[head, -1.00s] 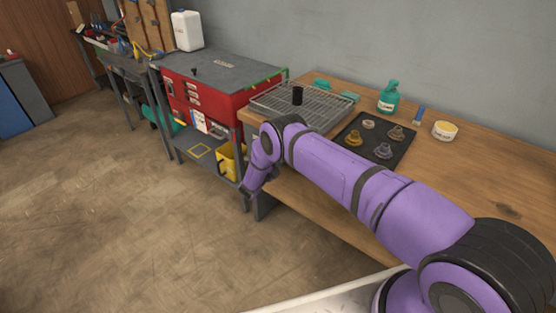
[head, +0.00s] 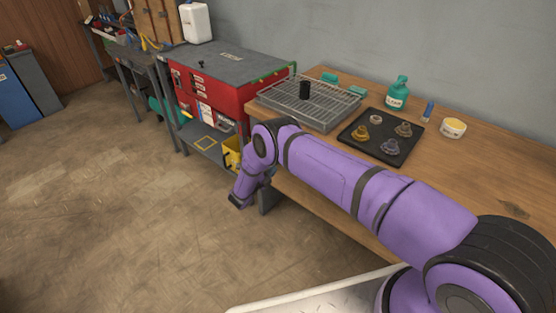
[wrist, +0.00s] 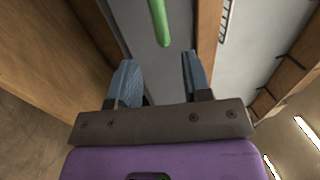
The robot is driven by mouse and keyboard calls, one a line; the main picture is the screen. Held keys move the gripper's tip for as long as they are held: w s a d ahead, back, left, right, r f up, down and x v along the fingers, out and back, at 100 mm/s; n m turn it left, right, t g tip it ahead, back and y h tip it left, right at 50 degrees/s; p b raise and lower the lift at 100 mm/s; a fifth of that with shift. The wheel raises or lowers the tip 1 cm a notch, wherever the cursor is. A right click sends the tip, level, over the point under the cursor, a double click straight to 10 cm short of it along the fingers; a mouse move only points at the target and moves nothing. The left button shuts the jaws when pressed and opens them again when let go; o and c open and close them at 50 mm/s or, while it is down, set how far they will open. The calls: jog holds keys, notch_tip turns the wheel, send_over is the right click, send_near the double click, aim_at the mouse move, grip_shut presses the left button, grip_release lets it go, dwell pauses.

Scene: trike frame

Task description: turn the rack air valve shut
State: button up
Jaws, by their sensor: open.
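My gripper (wrist: 163,85) shows in the wrist view with its two blue-grey fingers apart and nothing between them. A green rod (wrist: 160,20) lies beyond the fingertips, a little left of the gap's middle, and looks clear of them. I cannot tell whether the rod belongs to the rack air valve. In the head view my arm reaches left past the bench corner and its far end hangs low beside the bench; the fingers cannot be made out there. No air valve can be picked out for certain in either view.
The wooden bench (head: 480,165) holds a wire rack (head: 330,108) with a black cylinder (head: 305,89), a dark tray (head: 365,149) of knobs, a green bottle (head: 397,93) and a tub (head: 453,128). A red tool chest (head: 215,88) stands left. Open floor (head: 110,220) lies before them.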

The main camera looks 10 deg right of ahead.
jog(key=shift+v, duration=1.2)
